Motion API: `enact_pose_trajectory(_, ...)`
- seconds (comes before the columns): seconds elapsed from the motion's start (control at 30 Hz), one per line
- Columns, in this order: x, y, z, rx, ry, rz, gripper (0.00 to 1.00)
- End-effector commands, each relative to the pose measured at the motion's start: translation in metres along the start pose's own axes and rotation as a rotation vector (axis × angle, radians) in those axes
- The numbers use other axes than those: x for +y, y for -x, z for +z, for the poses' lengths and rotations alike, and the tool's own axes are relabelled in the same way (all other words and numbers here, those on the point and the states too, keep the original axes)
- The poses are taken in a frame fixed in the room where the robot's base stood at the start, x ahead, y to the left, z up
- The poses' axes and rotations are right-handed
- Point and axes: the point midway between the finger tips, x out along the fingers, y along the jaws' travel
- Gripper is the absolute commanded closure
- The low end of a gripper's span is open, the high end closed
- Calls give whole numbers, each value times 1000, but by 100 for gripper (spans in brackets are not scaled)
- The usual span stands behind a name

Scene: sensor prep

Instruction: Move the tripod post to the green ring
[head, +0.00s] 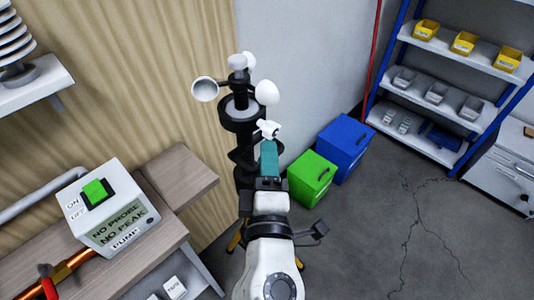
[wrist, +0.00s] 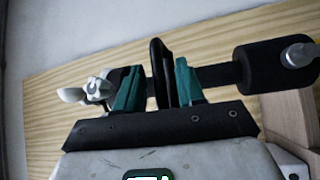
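The tripod post is dark and stands upright at the centre of the head view, with a thick black collar (head: 240,113) and white anemometer cups (head: 206,89) on top. Yellow tripod feet (head: 235,240) show low beside my arm, which hides much of the post. My gripper (head: 269,148) is at the post, just below a white clamp knob (head: 268,129). In the wrist view the teal fingers (wrist: 157,85) are apart around a black bar-like handle (wrist: 160,65), with small gaps seen beside it. The knob (wrist: 98,87) is at left. No green ring shows in either view.
A workbench (head: 178,176) with a pump switch box (head: 108,205) is at left. A green box (head: 312,178) and a blue box (head: 346,146) stand right of the post. A shelf rack (head: 440,85) is at far right. The cracked floor at lower right is clear.

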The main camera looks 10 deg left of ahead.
Motion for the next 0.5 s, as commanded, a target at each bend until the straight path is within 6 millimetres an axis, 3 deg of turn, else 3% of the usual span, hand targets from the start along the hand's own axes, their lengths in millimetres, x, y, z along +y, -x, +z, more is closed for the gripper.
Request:
enact_pose_trajectory(0.37, 0, -6, 0, 0, 0, 0, 62)
enact_pose_trajectory(0.5, 0, -6, 0, 0, 0, 0, 75)
